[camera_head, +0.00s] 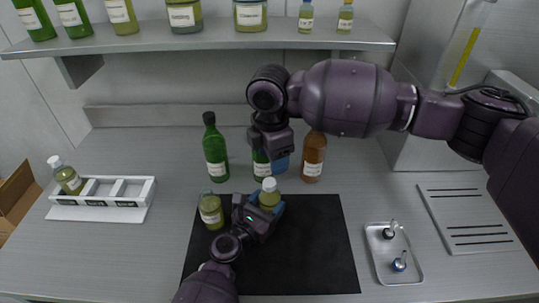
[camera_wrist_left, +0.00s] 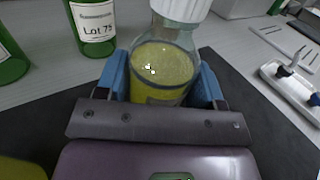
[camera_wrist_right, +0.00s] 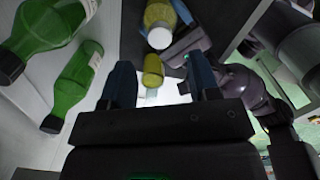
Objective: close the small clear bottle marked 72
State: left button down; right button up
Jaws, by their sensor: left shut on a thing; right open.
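A small clear bottle (camera_head: 268,197) of yellow-green oil stands upright at the black mat's back edge, a white cap on its neck. My left gripper (camera_wrist_left: 165,85) is shut around its body; its number cannot be read. In the right wrist view the same bottle (camera_wrist_right: 158,14) is at the top. My right gripper (camera_head: 275,165) is open and empty, pointing down above and behind the capped bottle. A second small clear bottle (camera_head: 211,212) of oil stands on the mat to the left, with no white cap visible; its label is too small to read.
Two green bottles (camera_head: 214,150) and a brown bottle (camera_head: 313,157) stand behind the mat (camera_head: 310,255). A white rack (camera_head: 100,213) with one capped bottle is at left. A metal tray (camera_head: 410,278) with two small stopper-like pieces is at right. A shelf (camera_head: 215,37) of bottles hangs above.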

aim_at(270, 182)
jog(key=n, duration=0.4)
jog(key=shift+s+a+y, duration=0.1)
jog(key=shift+a+y, duration=0.2)
jog(key=shift+a, duration=0.1)
jog(key=shift+f, duration=0.1)
jog(key=shift+f, duration=3.95)
jog(key=c, duration=0.9)
jog(key=o, duration=1)
jog(key=shift+o, duration=0.2)
jog(key=shift+r, duration=0.15)
